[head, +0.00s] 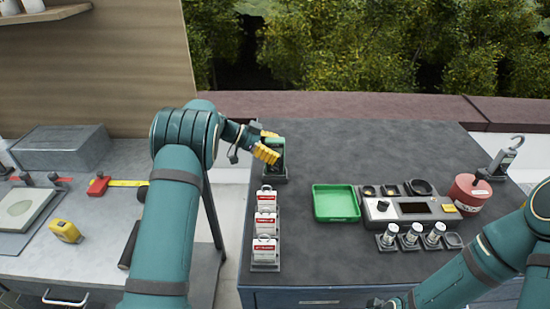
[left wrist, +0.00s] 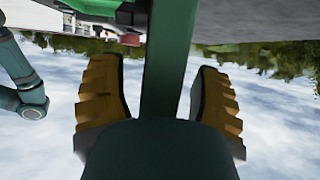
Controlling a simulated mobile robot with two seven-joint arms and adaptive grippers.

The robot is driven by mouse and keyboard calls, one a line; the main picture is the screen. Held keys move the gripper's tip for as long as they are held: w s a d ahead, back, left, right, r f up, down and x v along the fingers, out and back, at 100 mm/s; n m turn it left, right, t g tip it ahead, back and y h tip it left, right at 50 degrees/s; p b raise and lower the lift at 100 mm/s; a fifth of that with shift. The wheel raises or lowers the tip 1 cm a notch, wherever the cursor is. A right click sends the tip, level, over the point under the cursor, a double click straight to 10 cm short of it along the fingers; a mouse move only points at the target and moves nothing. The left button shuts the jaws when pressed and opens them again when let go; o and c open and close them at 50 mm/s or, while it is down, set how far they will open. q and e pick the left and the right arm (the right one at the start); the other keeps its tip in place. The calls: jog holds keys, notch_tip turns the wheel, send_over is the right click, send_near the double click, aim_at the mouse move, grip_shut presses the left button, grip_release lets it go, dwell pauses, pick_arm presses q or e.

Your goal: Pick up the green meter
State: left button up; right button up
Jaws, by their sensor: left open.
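The green meter (head: 280,154) is a small upright device with a green case and a dark face. It stands in a dark holder at the left back of the dark worktop in the head view. My left gripper (head: 267,147) has yellow fingers and is at the meter's left side, partly overlapping it. In the left wrist view its two fingers (left wrist: 160,103) are spread apart, with a dark teal bar between them. A bright green and black part shows at the top there; I cannot tell whether it is the meter. My right gripper's fingers are not visible.
A rack (head: 265,268) of red-and-white packs stands in front of the meter. A green tray (head: 336,203), a grey console (head: 412,210) and a red canister (head: 468,194) are to the right. The worktop's back middle is clear. A lighter bench (head: 95,205) with tools lies left, across a gap.

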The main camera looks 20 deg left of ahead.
pick_arm(q)
grip_shut()
dwell(0.4)
